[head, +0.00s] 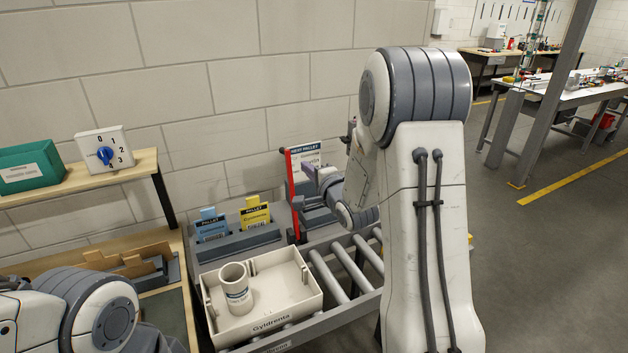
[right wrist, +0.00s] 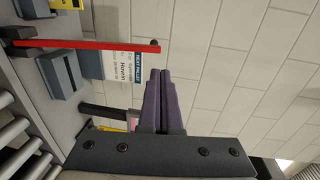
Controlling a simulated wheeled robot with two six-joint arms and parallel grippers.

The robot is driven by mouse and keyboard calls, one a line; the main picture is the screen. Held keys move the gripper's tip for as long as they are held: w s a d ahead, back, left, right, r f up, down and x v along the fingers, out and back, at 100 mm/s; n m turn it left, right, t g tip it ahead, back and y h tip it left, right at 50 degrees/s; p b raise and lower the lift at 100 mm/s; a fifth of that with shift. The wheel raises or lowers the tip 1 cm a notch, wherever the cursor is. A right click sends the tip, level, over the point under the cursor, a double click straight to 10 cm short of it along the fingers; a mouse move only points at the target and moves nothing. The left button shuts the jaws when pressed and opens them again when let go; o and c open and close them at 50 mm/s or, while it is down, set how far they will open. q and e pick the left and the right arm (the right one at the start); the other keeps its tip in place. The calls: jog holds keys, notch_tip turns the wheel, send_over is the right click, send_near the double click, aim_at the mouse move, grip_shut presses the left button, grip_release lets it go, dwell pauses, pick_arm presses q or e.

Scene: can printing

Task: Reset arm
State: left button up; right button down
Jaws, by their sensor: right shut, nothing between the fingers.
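My right gripper (head: 309,169) is raised in front of the block wall, beside the red post (head: 291,190) and the "Next pallet" sign (head: 305,158). In the right wrist view its two purple fingers (right wrist: 160,74) are pressed together with nothing between them. The red post (right wrist: 70,43) and the sign (right wrist: 122,62) show to the left of the fingers there. My left arm shows at the lower left of the head view, but its gripper is out of the picture. A white cylindrical can (head: 235,290) stands upright in the cream tray (head: 270,322) labelled "Gyldrenta", apart from both arms.
A roller conveyor (head: 334,272) runs right of the tray. A blue pallet card (head: 211,228) and a yellow one (head: 255,217) stand in holders behind it. A dial box (head: 105,150) and a green box (head: 28,168) sit on the wooden shelf at left. My right arm hides part of the conveyor.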

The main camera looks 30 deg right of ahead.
jog(key=s+a+f+n+g+y+b, duration=0.1)
jog(key=s+a+f+n+g, duration=0.25)
jog(key=s+a+n, duration=0.4)
jog(key=s+a+f+n+g+y+b, duration=0.1)
jog(key=s+a+f+n+g, duration=0.3)
jog(key=a, duration=0.7)
pick_arm(q)
notch_tip(320, 180, down, 4)
jog(key=shift+r+b, duration=0.1)
jog(key=shift+b, duration=0.55)
pick_arm(e)
jog(key=s+a+n+g, duration=0.2)
jog(key=s+n+g, duration=0.1)
jog(key=s, duration=0.5)
jog(key=s+a+f+n+g, duration=0.1)
jog(key=s+a+n+g, duration=0.2)
jog(key=s+n, duration=0.3)
jog(key=s+a+n+g, duration=0.2)
jog(key=s+n, duration=0.3)
jog(key=s, duration=0.7)
jog(key=shift+s+a+f+g, duration=0.15)
jog(key=shift+f+g, duration=0.2)
jog(key=shift+g, duration=0.2)
